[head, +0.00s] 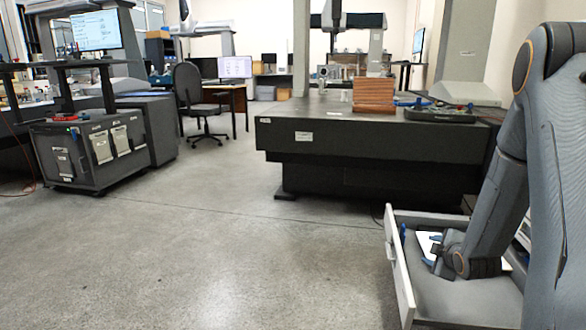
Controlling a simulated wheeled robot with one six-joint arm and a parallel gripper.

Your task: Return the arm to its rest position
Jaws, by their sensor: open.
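My arm (510,200) stands at the right edge of the head view, bent, with its lower part reaching down. My gripper (433,250) is low over an open drawer (398,268), pointing left. Its jaws are open, with blue tips apart, and I see nothing held between them. A white flat item (424,241) lies in the drawer behind and beneath the gripper. Whether the gripper touches it I cannot tell. My arm hides part of the drawer's right side.
A dark measuring table (370,140) stands behind the drawer, with a brown stacked block (374,95) and a dark tray (440,114) on it. A grey cabinet (95,150), a chair (195,100) and a desk stand left. The grey floor (220,240) between is clear.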

